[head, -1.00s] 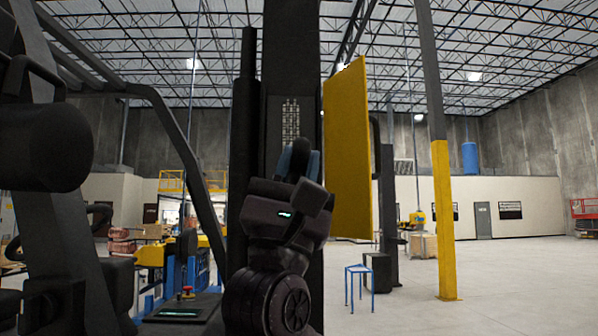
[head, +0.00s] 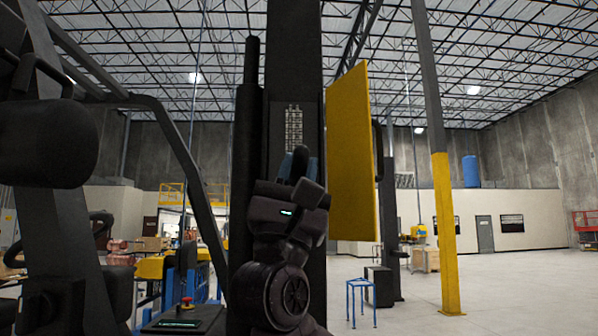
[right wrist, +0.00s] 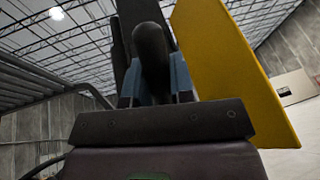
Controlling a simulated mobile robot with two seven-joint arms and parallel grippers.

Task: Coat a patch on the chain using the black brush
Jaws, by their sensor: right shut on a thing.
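The chain (head: 293,128) is a pale, linked strip set upright on the dark mast of a lift truck, in the middle of the head view. My right gripper (head: 301,166) is in front of the mast, with its blue fingers just below the visible chain. It also shows in the right wrist view (right wrist: 154,82), shut on the black brush (right wrist: 152,50), whose dark, rounded handle points up. The bristles are hidden, so I cannot tell whether they touch the chain. My left gripper is not in view.
A yellow panel (head: 350,155) stands close to the right of my gripper. Dark bars of the truck (head: 180,150) rise on the left. A blue stool (head: 361,300) and a yellow-based column (head: 447,235) stand on the right, with open floor around them.

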